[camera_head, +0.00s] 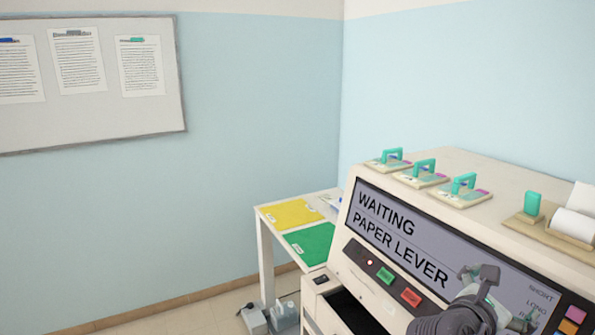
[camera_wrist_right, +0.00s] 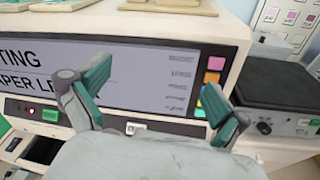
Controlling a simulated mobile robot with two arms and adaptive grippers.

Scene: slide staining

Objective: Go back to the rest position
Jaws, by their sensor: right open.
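My right gripper (camera_head: 500,296) is at the lower right of the head view, in front of the staining machine's screen (camera_head: 415,238). Its two teal-padded fingers are wide apart in the right wrist view (camera_wrist_right: 157,84), with nothing between them. The screen reads "WAITING" and "PAPER LEVER". The gripper hides part of the screen's lower right. My left gripper is not in either view.
On the machine top stand several teal-handled levers (camera_head: 424,167), another teal lever (camera_head: 532,203) and a paper roll (camera_head: 574,226). A white table (camera_head: 266,250) holds yellow (camera_head: 291,213) and green (camera_head: 311,243) folders. A black-topped device (camera_wrist_right: 281,88) stands right of the machine.

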